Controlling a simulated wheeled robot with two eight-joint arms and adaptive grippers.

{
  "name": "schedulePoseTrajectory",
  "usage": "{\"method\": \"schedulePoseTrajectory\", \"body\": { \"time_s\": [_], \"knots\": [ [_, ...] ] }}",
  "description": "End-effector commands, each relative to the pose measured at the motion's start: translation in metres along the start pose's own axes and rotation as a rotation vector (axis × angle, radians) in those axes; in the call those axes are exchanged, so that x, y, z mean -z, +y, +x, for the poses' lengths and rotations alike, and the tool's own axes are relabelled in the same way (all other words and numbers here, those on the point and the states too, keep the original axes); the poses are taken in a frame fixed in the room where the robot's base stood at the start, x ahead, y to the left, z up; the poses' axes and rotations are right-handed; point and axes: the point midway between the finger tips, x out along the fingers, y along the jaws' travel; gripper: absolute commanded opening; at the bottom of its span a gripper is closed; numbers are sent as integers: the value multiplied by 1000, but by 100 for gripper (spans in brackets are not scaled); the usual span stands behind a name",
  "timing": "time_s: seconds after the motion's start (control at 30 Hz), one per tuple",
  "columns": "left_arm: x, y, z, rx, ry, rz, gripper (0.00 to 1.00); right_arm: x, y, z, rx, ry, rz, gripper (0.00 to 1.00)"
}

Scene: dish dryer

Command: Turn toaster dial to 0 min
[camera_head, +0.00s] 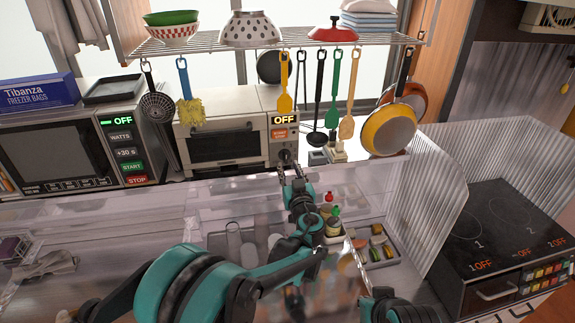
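The toaster (237,135) is a cream box with a dark glass door, standing at the back under the rack. Its display (285,119) at the upper right of its front reads OFF, with a small orange label below. The dial (285,155) is low on the right side of the front and mostly hidden by my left gripper (286,163). The fingertips are at the dial, pointing at the toaster; I cannot tell whether they touch or close on it. My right arm shows only in part at the bottom right; its fingers are not clear.
A microwave (75,148) stands to the left, its display also reading OFF. Utensils hang from the wire rack (270,48) just above and in front of the toaster. A clear ribbed splash panel (428,205) and a stove (495,235) are to the right.

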Motion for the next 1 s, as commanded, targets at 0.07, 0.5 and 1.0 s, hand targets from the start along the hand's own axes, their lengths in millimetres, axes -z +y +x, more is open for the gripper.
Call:
{"method": "schedulePoseTrajectory", "body": {
  "time_s": [0.07,0.5,1.0],
  "knots": [
    [0,1,-20,-3,0,0,30,0,0,0,0,0,0,0],
    [0,0,-87,-1,-1,-1,30,0,0,0,0,0,0,0],
    [0,-1,-89,2,-3,0,30,0,0,0,0,0,0,0]
  ]
}}
